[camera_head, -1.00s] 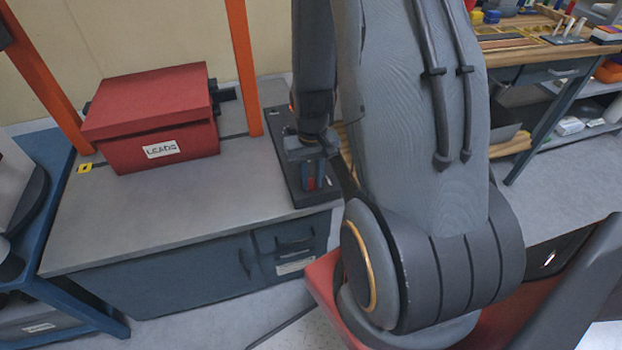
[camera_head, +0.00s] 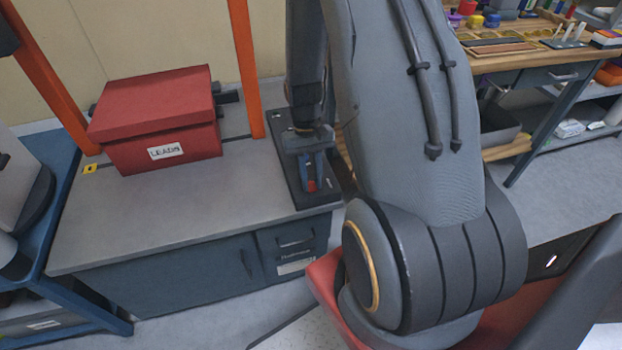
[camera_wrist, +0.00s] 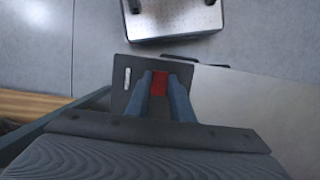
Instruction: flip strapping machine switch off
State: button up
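A dark panel (camera_head: 285,160) lies along the right end of the grey bench. A red switch-like part (camera_head: 311,184) shows near its front end. My gripper (camera_head: 313,174) points down over this part with its blue-grey fingers apart. In the wrist view the red part (camera_wrist: 159,83) shows between the two fingertips of my gripper (camera_wrist: 160,80), over the dark panel (camera_wrist: 120,88). I cannot tell whether the fingers touch the red part. A small white mark (camera_wrist: 127,78) is on the panel to the left. No clear strapping machine label is readable.
A red box labelled LEADS (camera_head: 165,153) stands on the bench (camera_head: 190,205), left of an orange post (camera_head: 243,60). The bench top between box and panel is clear. A wooden workbench (camera_head: 520,62) with small items stands at the right.

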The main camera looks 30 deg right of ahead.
aim_at(309, 181)
jog(key=o, duration=0.4)
jog(key=shift+r, duration=0.1)
jog(key=v, duration=0.7)
jog(key=shift+w+r+b, duration=0.15)
jog(key=shift+r+b, duration=0.15)
jog(key=shift+b, duration=0.1)
jog(key=s+a+r+n+t, duration=0.1)
jog(key=s+a+r, duration=0.2)
jog(key=a+r, duration=0.1)
jog(key=s+a+r+n+t, duration=0.1)
jog(key=s+a+r, duration=0.2)
jog(key=a, duration=0.2)
jog(key=s+a+r+n+t, duration=0.1)
jog(key=s+a+r, duration=0.3)
jog(key=shift+a+r+h, duration=0.3)
jog(key=shift+a+h, duration=0.1)
